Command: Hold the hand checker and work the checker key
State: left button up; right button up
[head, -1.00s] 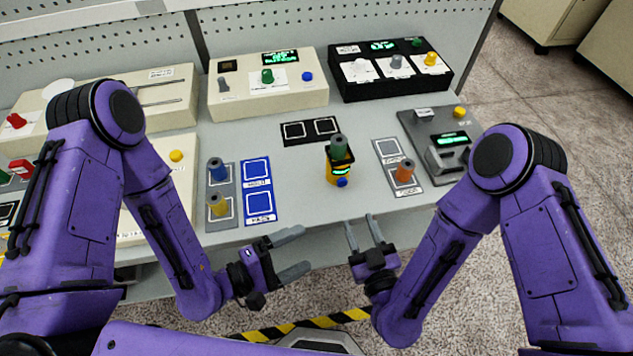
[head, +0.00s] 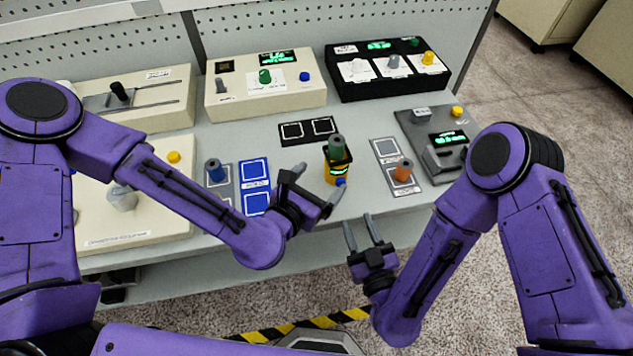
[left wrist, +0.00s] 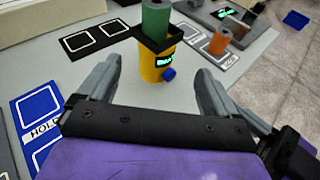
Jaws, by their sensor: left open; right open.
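The hand checker (head: 337,168) is a yellow body with a black collar, a small green display and a green spindle standing in its top. It stands upright on the bench, and also shows in the left wrist view (left wrist: 155,63). Its blue key (head: 341,182) sticks out low on the near side and shows in the left wrist view (left wrist: 169,74). My left gripper (head: 319,184) is open and empty, just left of the checker, its fingers pointing towards it. My right gripper (head: 359,224) is open and empty, below the checker near the bench's front edge.
An orange spindle (head: 403,169) stands on a grey pad right of the checker. A black two-square pad (head: 308,130) lies behind the checker. Instrument boxes line the back.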

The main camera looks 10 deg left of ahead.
aim_at(337, 164)
pick_arm(q)
jog(key=shift+w+f+n+g+y, duration=0.15)
jog(key=shift+f+n+g+y, duration=0.2)
jog(key=shift+n, duration=0.25)
jog(key=shift+w+f, duration=0.15)
jog(key=shift+w, duration=0.15)
jog(key=x, duration=0.9)
jog(key=shift+w+d+f, duration=0.15)
jog(key=shift+w+f, duration=0.05)
jog(key=shift+w, duration=0.05)
jog(key=c, duration=1.2)
pick_arm(e)
jog(key=shift+c, duration=0.3)
grip_shut()
